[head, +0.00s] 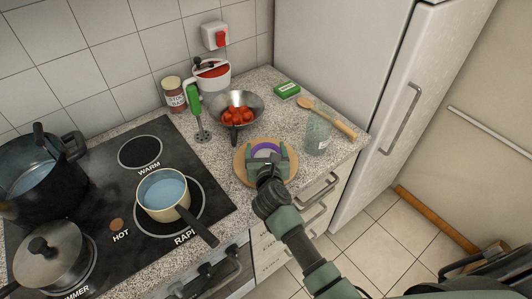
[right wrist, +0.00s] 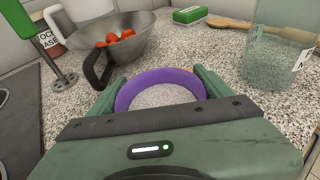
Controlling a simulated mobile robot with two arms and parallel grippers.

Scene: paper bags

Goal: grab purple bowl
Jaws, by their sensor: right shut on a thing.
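The purple bowl (head: 266,147) shows as a purple ring with a pale inside, over a round wooden board (head: 240,170) near the counter's front edge. In the right wrist view the purple rim (right wrist: 155,78) sits between the green fingers, and its inside looks speckled. My right gripper (head: 267,160) is shut on the bowl, one finger on each side. Its body hides the near side of the bowl. I cannot tell whether the bowl touches the board. My left gripper is not in view.
A metal pan with tomatoes (head: 237,110) stands just behind, its handle close to my left-side finger. A glass jar (head: 319,132) and wooden spoon (head: 333,117) are to the right. A green hand blender (head: 194,103) and a pot of water (head: 164,191) are left.

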